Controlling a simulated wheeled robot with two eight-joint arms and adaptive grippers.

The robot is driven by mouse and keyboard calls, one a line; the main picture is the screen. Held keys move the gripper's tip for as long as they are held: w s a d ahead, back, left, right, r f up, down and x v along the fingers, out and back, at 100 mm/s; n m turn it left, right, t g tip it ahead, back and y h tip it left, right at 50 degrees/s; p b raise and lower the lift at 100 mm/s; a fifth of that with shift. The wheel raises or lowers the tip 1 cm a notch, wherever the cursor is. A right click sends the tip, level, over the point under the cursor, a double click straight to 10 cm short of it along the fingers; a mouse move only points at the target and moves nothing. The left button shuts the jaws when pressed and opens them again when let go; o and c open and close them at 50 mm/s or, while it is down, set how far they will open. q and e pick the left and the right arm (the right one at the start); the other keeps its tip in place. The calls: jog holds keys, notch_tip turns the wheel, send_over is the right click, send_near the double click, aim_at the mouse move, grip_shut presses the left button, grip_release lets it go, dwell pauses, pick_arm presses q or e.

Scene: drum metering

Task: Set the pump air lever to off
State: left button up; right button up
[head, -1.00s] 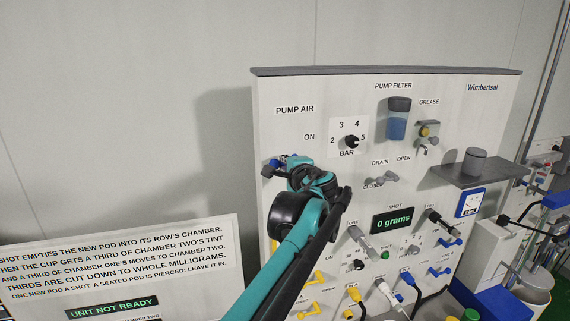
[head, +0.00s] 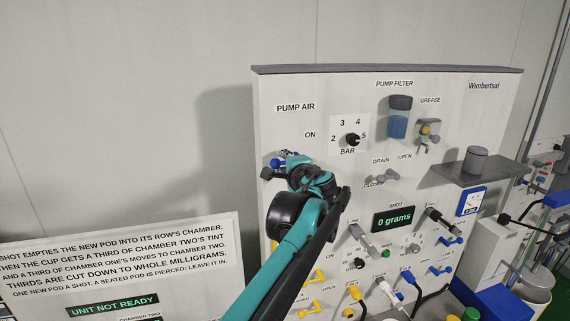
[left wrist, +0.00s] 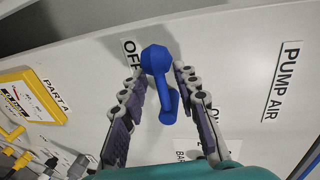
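The blue pump air lever (left wrist: 168,104) shows in the left wrist view, its thick round end near the OFF label (left wrist: 129,48) and its handle reaching down the picture toward the partly hidden ON label. My left gripper (left wrist: 157,78) is open, with one finger on each side of the lever. Contact with the lever cannot be told. In the head view my left gripper (head: 279,166) is at the panel's left edge, below the PUMP AIR label (head: 295,107), and hides most of the lever. My right gripper is not in view.
The pressure knob (head: 352,140) is right of the gripper. A notice board (head: 110,255) stands at lower left. The wall left of the panel is clear.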

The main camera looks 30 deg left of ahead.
pick_arm(q)
jog(key=shift+d, duration=0.1)
jog(key=v, duration=1.1)
jog(key=shift+s+d, duration=0.25)
jog(key=shift+s, duration=0.05)
jog(key=shift+r, duration=0.15)
jog(key=s+d+f+n+g+h+b, duration=0.15)
jog(key=s+f+b, duration=0.45)
jog(key=f, duration=1.1)
jog(key=s+d+f+n+g+h+b, duration=0.1)
jog(key=s+d+f+n+h+b, duration=0.15)
jog(key=f+b, duration=1.1)
jog(key=s+d+f+n+h+b, duration=0.1)
jog(key=f+b, duration=0.4)
jog(key=f, duration=0.7)
jog(key=s+d+f+n+h+b, duration=0.1)
jog(key=s+d+f+h+b, duration=0.3)
jog(key=f, duration=0.9)
jog(key=s+d+f+n+h+b, duration=0.2)
jog(key=d+f+b, duration=0.4)
jog(key=f, duration=0.6)
jog(key=shift+s+d+f+g+h, duration=0.2)
jog(key=shift+s+g+h, duration=0.25)
jog(key=shift+s, duration=0.7)
